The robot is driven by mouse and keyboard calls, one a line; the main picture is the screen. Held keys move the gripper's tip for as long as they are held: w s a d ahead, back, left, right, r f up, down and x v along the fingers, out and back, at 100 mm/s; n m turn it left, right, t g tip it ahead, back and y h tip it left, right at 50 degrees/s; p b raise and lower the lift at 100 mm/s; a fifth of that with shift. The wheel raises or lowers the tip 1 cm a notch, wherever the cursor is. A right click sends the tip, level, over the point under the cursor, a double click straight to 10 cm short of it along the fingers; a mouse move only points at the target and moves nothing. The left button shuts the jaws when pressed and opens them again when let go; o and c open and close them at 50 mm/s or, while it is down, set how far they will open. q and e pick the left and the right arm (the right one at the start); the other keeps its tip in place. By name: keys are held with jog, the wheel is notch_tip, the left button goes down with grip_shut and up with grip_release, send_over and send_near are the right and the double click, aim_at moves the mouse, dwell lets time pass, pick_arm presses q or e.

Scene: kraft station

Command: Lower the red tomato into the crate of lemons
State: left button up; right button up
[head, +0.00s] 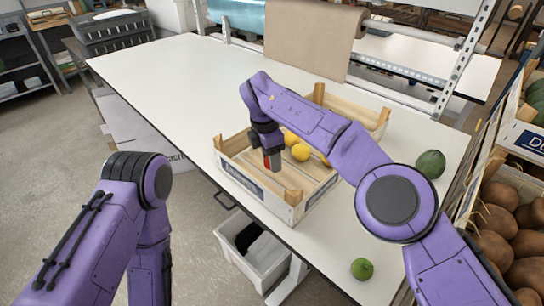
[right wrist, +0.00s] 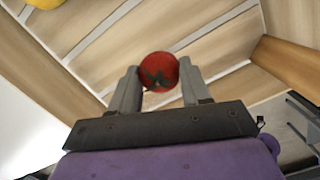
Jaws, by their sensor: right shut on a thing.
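The wooden crate (head: 278,209) stands on the white table with several yellow lemons (head: 300,152) inside, partly hidden behind my right arm. One lemon (right wrist: 44,3) also shows at the top left corner of the right wrist view. My right gripper (head: 272,163) points down over the left part of the crate. It is shut on the red tomato (right wrist: 158,73), which sits between its two fingers in the right wrist view. In the head view only a little red of the tomato (head: 267,163) shows. Whether the tomato touches the crate floor I cannot tell. My left gripper is out of view.
A green avocado-like fruit (head: 430,164) and a small green fruit (head: 362,269) lie on the white table (head: 170,75) to the right. A crate of brown produce (head: 500,225) stands at the right edge. The table's left part is clear.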

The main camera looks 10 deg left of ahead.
aim_at(271, 179)
jog(key=shift+f+b, duration=2.05)
jog(key=shift+f, duration=0.4)
dwell(1.3)
jog(key=o, duration=1.1)
jog(key=shift+r, duration=0.1)
